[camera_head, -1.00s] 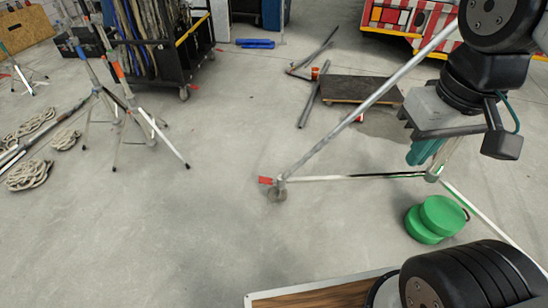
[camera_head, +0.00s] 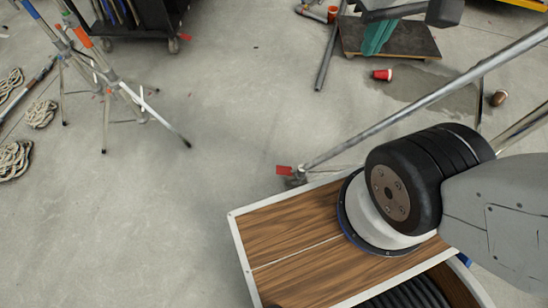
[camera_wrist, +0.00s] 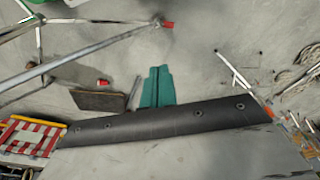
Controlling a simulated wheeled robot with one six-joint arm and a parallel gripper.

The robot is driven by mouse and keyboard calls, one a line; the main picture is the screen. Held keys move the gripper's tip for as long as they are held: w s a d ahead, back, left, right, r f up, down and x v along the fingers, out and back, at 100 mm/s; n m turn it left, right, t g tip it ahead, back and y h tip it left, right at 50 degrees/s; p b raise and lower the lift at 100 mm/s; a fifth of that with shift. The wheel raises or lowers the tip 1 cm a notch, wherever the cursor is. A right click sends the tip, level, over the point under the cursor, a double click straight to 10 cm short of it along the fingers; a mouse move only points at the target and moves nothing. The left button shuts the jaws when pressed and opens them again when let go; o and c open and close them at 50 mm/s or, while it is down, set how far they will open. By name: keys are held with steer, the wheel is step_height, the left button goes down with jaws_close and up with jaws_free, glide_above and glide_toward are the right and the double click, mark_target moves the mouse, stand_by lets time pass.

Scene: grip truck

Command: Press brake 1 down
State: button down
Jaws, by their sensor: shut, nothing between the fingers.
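A red tab, which looks like brake 1 (camera_head: 284,170), sits beside a grey caster at the near end of a metal stand leg (camera_head: 400,112). In the head view it is just beyond my wooden base top. Whether it is up or down is too small to tell. In the wrist view the red tab (camera_wrist: 168,24) is near the top, beyond the fingertips and apart from them. My gripper (camera_wrist: 159,69) has teal fingers, shut and empty. In the head view my gripper (camera_head: 375,50) hangs at the top, well away from the red tab.
A dark wheeled board (camera_head: 390,42), a red cup (camera_head: 382,75) and a brown cup (camera_head: 499,97) are at upper right. Tripods (camera_head: 100,75) and coiled ropes (camera_head: 14,158) are at left. A black cart (camera_head: 135,18) stands behind. The floor left of the stand is clear.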

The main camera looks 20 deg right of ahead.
steer(key=w+d+f+m+h, duration=0.1)
steer(key=w+d+f, duration=0.25)
steer(key=w, duration=0.65)
steer(key=w+d+f+m+h, duration=0.15)
steer(key=w+f, duration=0.35)
steer(key=w, duration=0.5)
steer(key=w+d+f, duration=0.2)
steer(key=w+f, duration=0.4)
steer(key=f, duration=0.5)
steer(key=w+d+f, duration=0.2)
steer(key=w+f, duration=0.5)
steer(key=f, duration=0.4)
steer(key=m+y, duration=0.1)
steer(key=y, duration=0.6)
glide_toward(281, 170)
steer(key=shift+h, duration=0.25)
steer(key=x, duration=0.6)
steer(key=shift+a+f, duration=0.3)
steer(key=shift+a, duration=0.05)
steer(key=shift+w+f, duration=0.1)
